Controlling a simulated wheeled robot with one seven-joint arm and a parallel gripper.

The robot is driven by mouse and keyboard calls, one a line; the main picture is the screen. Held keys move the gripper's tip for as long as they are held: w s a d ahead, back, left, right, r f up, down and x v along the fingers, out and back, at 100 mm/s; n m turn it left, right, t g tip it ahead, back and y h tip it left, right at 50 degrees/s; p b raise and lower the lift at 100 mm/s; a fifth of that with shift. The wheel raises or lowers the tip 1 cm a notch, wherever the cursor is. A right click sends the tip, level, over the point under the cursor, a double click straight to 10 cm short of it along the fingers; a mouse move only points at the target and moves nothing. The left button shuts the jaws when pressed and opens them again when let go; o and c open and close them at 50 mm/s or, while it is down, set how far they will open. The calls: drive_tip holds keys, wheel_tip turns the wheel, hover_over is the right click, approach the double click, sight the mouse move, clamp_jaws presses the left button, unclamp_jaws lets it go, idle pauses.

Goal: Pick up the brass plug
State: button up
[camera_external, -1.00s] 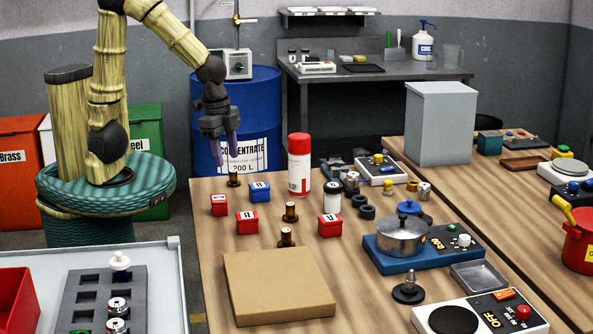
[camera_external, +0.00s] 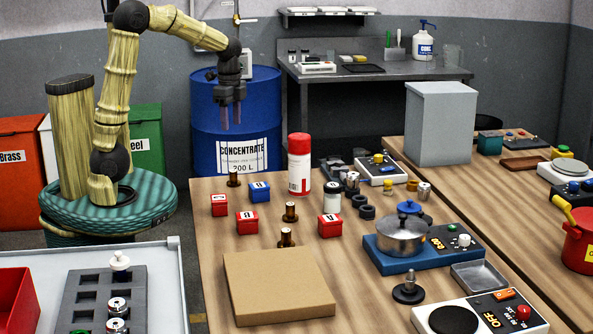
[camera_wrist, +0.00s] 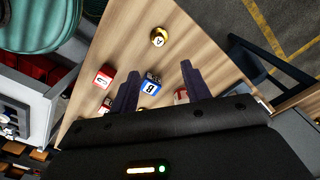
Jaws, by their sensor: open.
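Several small brass-coloured plugs stand upright on the wooden table; I cannot tell which one the task means. One plug (camera_external: 234,180) is at the table's back left corner, one (camera_external: 290,212) is mid-table, and one (camera_external: 286,237) is by the cardboard box. In the wrist view, a plug with a round gold top marked "A" (camera_wrist: 158,37) lies beyond my fingertips. My gripper (camera_external: 231,122) is open and empty, high above the back left of the table. In the wrist view its fingers (camera_wrist: 158,73) flank the blue block in the picture, well above it.
The blue block (camera_external: 260,191) and red blocks (camera_external: 247,222) stand close around the plugs. A red-capped spray can (camera_external: 299,165) stands to the right. A cardboard box (camera_external: 278,285) lies in front. A blue drum (camera_external: 265,110) stands behind the table.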

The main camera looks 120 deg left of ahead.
approach(233, 170)
wheel_tip(233, 170, down, 5)
drive_tip(key=shift+f+b, duration=0.15)
drive_tip(key=shift+b, duration=0.25)
drive_tip(key=shift+f, duration=0.1)
wheel_tip(233, 170, down, 5)
drive_tip(key=shift+w+d+f, duration=0.1)
drive_tip(key=shift+w+d, duration=0.05)
drive_tip(key=shift+c, duration=0.2)
idle(0.4)
clamp_jaws()
